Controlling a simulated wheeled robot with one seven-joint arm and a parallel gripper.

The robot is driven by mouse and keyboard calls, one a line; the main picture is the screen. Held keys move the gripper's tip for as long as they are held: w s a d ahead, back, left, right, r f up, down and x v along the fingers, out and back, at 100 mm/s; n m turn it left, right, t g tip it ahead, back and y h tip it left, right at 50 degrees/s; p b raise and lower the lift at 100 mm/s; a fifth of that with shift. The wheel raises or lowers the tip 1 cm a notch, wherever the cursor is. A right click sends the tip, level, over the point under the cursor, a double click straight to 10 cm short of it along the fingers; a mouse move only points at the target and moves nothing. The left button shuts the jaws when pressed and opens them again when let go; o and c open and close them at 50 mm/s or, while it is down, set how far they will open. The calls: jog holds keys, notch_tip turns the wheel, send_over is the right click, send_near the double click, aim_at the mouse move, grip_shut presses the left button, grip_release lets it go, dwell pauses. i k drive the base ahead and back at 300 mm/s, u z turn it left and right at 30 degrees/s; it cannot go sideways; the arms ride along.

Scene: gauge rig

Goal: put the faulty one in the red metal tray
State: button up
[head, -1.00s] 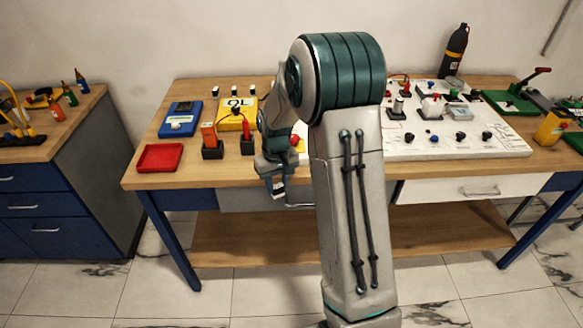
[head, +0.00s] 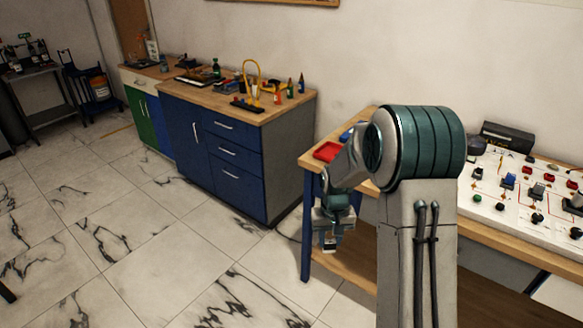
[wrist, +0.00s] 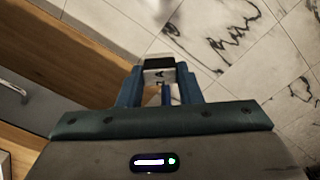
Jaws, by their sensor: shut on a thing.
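My gripper (wrist: 160,88) is shut on a small block (wrist: 159,75) with a black end and a pale side with dark lettering, too small to read for certain. In the head view my gripper (head: 328,242) hangs in front of the workbench's left end, below the top and over the floor. The red metal tray (head: 327,151) lies on the bench's near left corner, above and behind the gripper in the picture. It looks empty, but my arm covers the bench just right of it.
The workbench (head: 309,160) carries a white panel (head: 497,217) with several knobs at right. A blue cabinet (head: 190,130) with a wooden top and bottles stands to the left, with a gap between. The tiled floor (head: 150,255) at left is clear.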

aim_at(333, 155)
jog(key=u, duration=0.75)
jog(key=i, duration=1)
jog(key=z, duration=0.9)
